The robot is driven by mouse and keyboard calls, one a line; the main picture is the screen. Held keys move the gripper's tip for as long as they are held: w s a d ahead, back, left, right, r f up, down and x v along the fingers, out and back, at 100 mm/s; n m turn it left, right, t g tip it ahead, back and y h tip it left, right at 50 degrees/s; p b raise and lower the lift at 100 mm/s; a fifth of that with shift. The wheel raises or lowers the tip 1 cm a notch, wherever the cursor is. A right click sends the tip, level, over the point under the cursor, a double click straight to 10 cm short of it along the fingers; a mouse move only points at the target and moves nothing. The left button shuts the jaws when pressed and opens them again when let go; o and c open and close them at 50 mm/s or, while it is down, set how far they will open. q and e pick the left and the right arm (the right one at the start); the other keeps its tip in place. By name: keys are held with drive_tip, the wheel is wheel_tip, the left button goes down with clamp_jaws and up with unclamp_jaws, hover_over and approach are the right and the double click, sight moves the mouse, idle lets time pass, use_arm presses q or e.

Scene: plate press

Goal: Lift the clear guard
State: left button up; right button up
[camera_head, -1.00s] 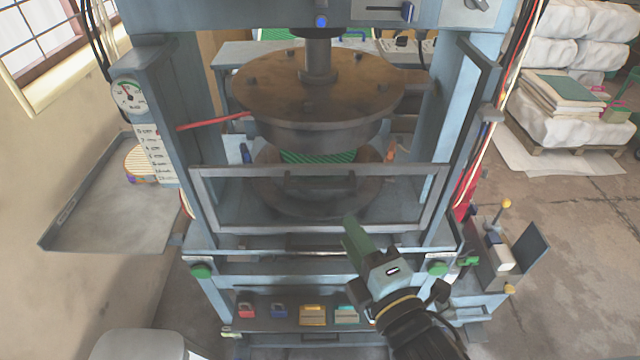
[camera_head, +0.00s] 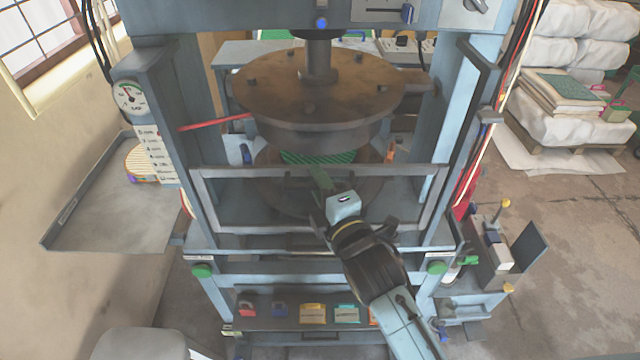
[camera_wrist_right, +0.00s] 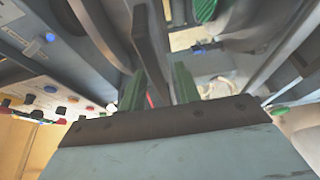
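The clear guard (camera_head: 410,171) is a see-through panel in a grey rectangular frame across the front of the press. It is down, in front of the lower plate area. A dark handle bar (camera_head: 298,183) runs across its upper part. My right gripper (camera_head: 320,178) is at the middle of this handle. In the right wrist view its two green fingers (camera_wrist_right: 159,72) are apart, and a dark bar (camera_wrist_right: 150,45), apparently the handle, runs between them. Whether the fingers touch it is unclear. My left gripper is not in view.
The round brown upper press plate (camera_head: 260,85) hangs above the guard. A green ribbed piece (camera_head: 320,157) shows below it. Blue side posts (camera_head: 180,125) flank the guard. A grey side tray (camera_head: 110,215) is at left. Small coloured blocks (camera_head: 312,313) sit on the shelf below.

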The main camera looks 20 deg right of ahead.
clamp_jaws()
idle(0.4)
